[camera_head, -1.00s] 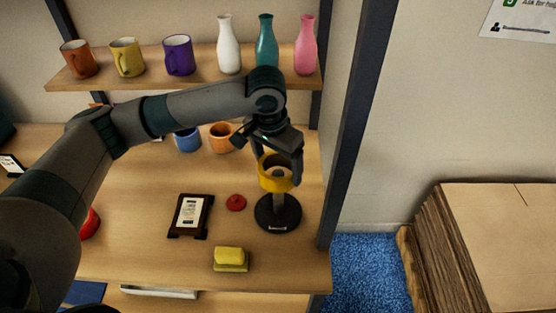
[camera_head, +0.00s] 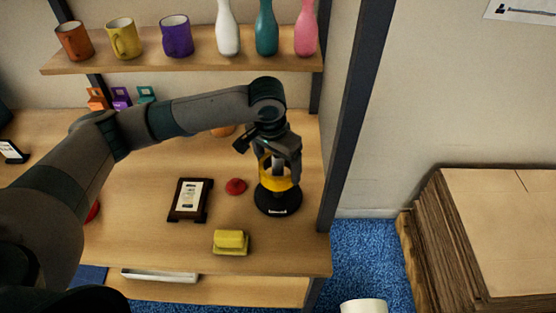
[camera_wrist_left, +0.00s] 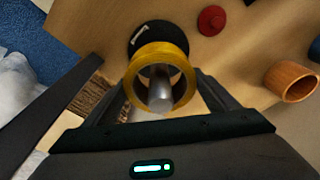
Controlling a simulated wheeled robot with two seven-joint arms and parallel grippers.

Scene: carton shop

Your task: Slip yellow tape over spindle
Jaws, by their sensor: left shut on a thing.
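The yellow tape (camera_head: 279,183) is a ring held by my left gripper (camera_head: 280,176) on the right part of the table. In the left wrist view the yellow tape (camera_wrist_left: 183,62) is between the fingers (camera_wrist_left: 157,90), which are shut on it. The spindle has a round black base (camera_head: 278,207) and a silver post (camera_wrist_left: 160,88). The post shows through the ring, its top toward the wrist camera, so the tape is around the post. The tape is low, close above the base; whether it touches the base is hard to tell. My right gripper is not in view.
A red knob-like piece (camera_head: 235,186) and a framed card (camera_head: 188,199) lie left of the spindle; a yellow block (camera_head: 231,242) is in front. A dark shelf post (camera_head: 350,130) stands close on the right. An orange cup (camera_wrist_left: 291,81) is behind.

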